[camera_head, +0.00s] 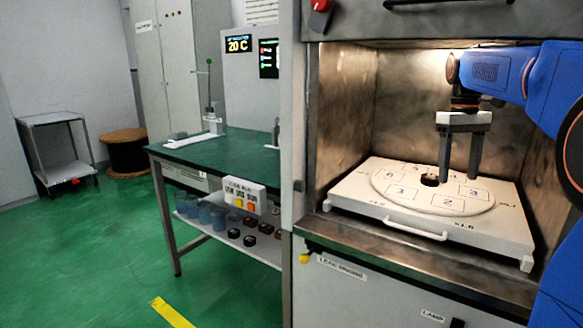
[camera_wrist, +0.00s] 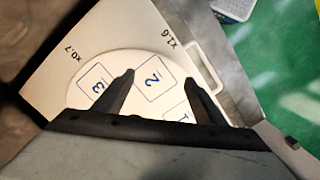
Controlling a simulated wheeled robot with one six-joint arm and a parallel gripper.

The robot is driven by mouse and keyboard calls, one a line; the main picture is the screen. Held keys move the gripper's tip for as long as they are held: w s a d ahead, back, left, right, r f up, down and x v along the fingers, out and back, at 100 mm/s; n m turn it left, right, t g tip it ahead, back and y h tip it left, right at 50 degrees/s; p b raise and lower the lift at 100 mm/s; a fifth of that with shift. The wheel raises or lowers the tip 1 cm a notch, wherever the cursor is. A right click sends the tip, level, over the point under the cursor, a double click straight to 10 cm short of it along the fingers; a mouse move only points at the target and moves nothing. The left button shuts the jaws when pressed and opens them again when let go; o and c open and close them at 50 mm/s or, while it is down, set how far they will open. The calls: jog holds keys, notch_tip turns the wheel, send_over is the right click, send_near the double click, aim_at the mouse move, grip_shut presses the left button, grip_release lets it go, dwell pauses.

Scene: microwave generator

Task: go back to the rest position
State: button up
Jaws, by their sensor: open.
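My blue arm reaches in from the right into the lit metal chamber. My gripper (camera_head: 459,178) points down above the round white turntable (camera_head: 405,198), its two dark fingers apart with nothing between them. The turntable has numbered squares and sits on a white tray (camera_head: 490,225) with a front handle. A small dark round thing (camera_head: 430,180) is near the turntable's middle. In the wrist view my gripper (camera_wrist: 160,80) is spread over the turntable (camera_wrist: 125,65), around the square marked 2. Whether the fingertips touch the turntable is hard to tell.
The chamber's left wall (camera_head: 340,120) stands close to the tray. A green-topped table (camera_head: 230,152) is left of the chamber, with beakers (camera_head: 205,212) and dark round pieces on its lower shelf. A trolley (camera_head: 55,150) and cable spool (camera_head: 125,150) stand far left. The green floor (camera_head: 90,260) is mostly clear.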

jog(key=s+a+f+t, duration=0.2)
jog(key=s+a+f, duration=0.2)
jog(key=s+f, duration=0.3)
jog(key=s+a+f+m+t, duration=0.1)
jog(key=s+a+f, duration=0.4)
jog(key=s, duration=0.7)
jog(key=s+a+f+m+t, duration=0.1)
jog(key=s+a+f+t, duration=0.2)
jog(key=s+f, duration=0.6)
jog(key=shift+s+a+f, duration=0.3)
jog(key=shift+s+a, duration=0.4)
jog(key=shift+a, duration=0.25)
jog(key=shift+s+f, duration=0.2)
jog(key=shift+f, duration=0.2)
jog(key=shift+c, duration=0.3)
